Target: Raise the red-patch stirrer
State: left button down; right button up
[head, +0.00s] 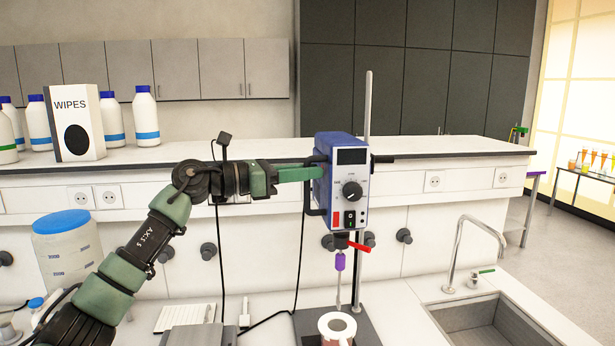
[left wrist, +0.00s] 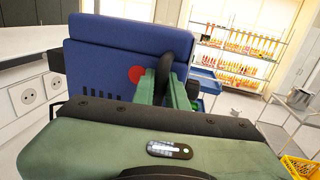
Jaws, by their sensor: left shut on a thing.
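The stirrer (head: 346,180) is a blue box with a dial and dark display, mounted on an upright metal rod (head: 368,100). My left gripper (head: 318,168) is shut on a black handle (left wrist: 177,55) at the stirrer's side. The fingers (left wrist: 178,80) partly cover the handle. A purple coupling (head: 340,261) and thin shaft hang below the box, running down to a white cup (head: 337,328). A red clamp lever (head: 359,246) sits under the box. My right gripper is not in view.
A sink (head: 480,320) with a tap (head: 470,240) is at the right. A notebook (head: 184,317) and a blue-lidded tub (head: 68,250) are at the left. White bottles and a wipes box (head: 78,125) stand on the back counter. Black cables hang left of the stirrer.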

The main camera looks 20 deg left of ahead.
pick_arm(q)
jog(key=shift+a+r, duration=0.15)
jog(key=shift+r, duration=0.4)
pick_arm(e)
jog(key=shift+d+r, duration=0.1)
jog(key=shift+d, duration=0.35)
pick_arm(q)
jog(key=c, duration=1.5)
grip_release()
jog(key=shift+c, duration=0.2)
jog(key=shift+o, duration=0.5)
jog(key=shift+f, duration=0.2)
